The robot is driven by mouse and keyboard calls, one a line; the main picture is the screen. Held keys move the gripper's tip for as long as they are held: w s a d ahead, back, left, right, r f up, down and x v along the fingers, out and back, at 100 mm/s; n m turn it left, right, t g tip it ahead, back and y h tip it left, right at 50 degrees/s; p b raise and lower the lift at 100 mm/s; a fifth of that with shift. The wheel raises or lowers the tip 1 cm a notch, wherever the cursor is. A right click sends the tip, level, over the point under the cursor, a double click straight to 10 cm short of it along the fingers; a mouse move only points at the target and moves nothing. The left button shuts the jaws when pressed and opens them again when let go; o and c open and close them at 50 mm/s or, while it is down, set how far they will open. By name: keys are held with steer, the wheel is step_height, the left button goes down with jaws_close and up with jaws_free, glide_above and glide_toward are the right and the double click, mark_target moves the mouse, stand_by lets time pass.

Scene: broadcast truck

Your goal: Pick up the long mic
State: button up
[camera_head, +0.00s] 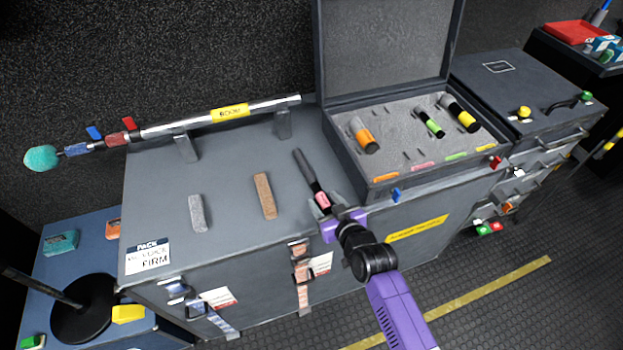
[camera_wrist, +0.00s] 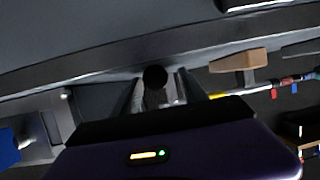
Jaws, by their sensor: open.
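The long mic (camera_head: 308,174), a thin black stick with a pink band near its close end, lies on the grey case top in the head view. My purple gripper (camera_head: 338,218) is at the mic's pink-banded end, over the front edge of the case. In the wrist view a dark round end (camera_wrist: 155,77), seemingly the mic's, shows between the two fingers of my open gripper (camera_wrist: 160,92). I cannot tell whether the fingers touch it.
An open foam-lined case (camera_head: 405,120) holding short mics stands right of the long mic. A silver boom pole (camera_head: 220,117) rests on stands along the back. A brown block (camera_head: 265,196) and a grey block (camera_head: 198,213) sit to the left.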

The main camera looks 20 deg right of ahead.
steer(key=shift+w+f, duration=0.1)
steer(key=shift+w, duration=0.05)
jaws_close()
stand_by(0.4)
